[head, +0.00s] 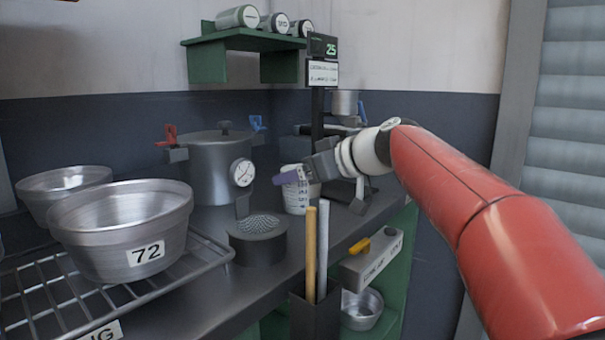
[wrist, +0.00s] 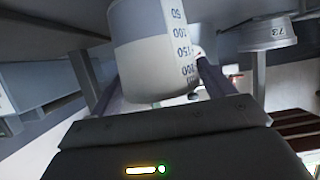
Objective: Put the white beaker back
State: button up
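The white beaker (head: 299,198) with dark measuring marks stands on the dark counter, right of the pressure pot. My gripper (head: 325,188) reaches it from the right, with its fingers spread. One purple-tipped finger crosses in front of the beaker's upper part and the other is to its right. In the wrist view the beaker (wrist: 150,50) lies between the two fingers (wrist: 155,85), with a gap visible on the left side. The right finger is close to the marked side; whether it touches I cannot tell.
A pot with a round gauge (head: 210,170) and a perforated round holder (head: 258,240) stand left of the beaker. A bin with two upright rods (head: 315,310) is in front. A post with a display (head: 322,75) rises behind.

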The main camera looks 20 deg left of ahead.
jog(key=shift+o, duration=0.7)
jog(key=shift+r+p, duration=0.25)
jog(key=shift+p, duration=0.05)
jog(key=b+v, duration=0.2)
jog(key=v, duration=1)
jog(key=shift+f, duration=0.15)
jog(key=shift+s+d, duration=0.1)
jog(key=s+d+f+m+h, duration=0.4)
jog(key=s+d+f, duration=0.4)
jog(key=f, duration=0.3)
jog(key=s+d+f+m+h, duration=0.4)
jog(key=s+d+f, duration=0.4)
jog(key=f, duration=0.3)
jog(key=s+d+f+m+h, duration=0.4)
jog(key=s+d+f, duration=0.4)
jog(key=f, duration=0.3)
jog(key=shift+m+t, duration=0.3)
jog(key=shift+m, duration=0.5)
